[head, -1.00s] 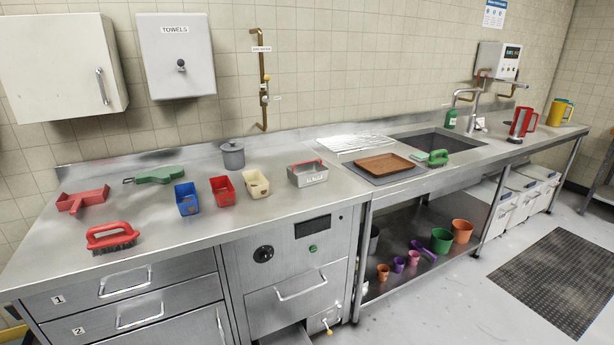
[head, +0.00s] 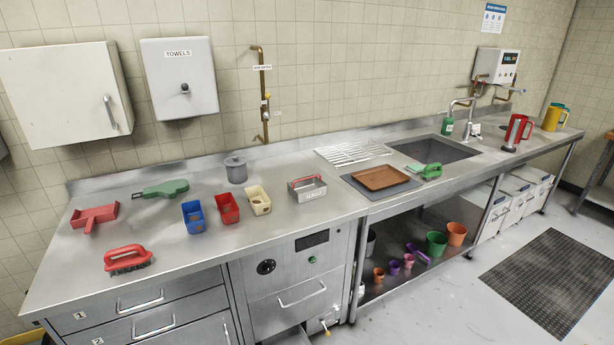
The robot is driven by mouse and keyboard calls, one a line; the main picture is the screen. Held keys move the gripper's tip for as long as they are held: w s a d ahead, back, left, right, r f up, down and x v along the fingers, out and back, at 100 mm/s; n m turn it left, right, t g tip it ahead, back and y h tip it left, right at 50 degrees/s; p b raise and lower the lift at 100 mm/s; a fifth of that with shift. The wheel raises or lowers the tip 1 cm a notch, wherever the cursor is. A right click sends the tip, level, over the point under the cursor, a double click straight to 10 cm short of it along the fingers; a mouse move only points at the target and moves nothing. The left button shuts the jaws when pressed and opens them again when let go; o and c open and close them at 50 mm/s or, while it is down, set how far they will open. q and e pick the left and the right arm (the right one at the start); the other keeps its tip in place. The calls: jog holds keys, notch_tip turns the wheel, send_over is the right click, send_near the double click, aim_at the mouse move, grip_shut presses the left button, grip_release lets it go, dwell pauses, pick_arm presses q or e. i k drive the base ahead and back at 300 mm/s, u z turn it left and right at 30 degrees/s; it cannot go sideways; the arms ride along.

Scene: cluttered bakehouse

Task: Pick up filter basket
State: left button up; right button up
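A small rectangular steel container with a red edge or handle (head: 308,190) stands on the steel counter, right of the cream tub. It is the likeliest filter basket, but the lettering on its front is too small to read. A grey lidded pot (head: 236,171) stands behind the coloured tubs. Neither of my grippers is in view, and nothing is touching these things.
On the counter (head: 170,225) are blue (head: 193,217), red (head: 227,208) and cream (head: 259,201) tubs, a red brush (head: 128,260), a red scoop-like tool (head: 95,217) and a green tool (head: 162,189). A brown tray (head: 381,177) lies before the sink (head: 436,150).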

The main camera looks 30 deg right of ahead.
aim_at(309, 188)
jog(key=u, duration=0.3)
jog(key=i, duration=1.6)
jog(key=z, duration=2.5)
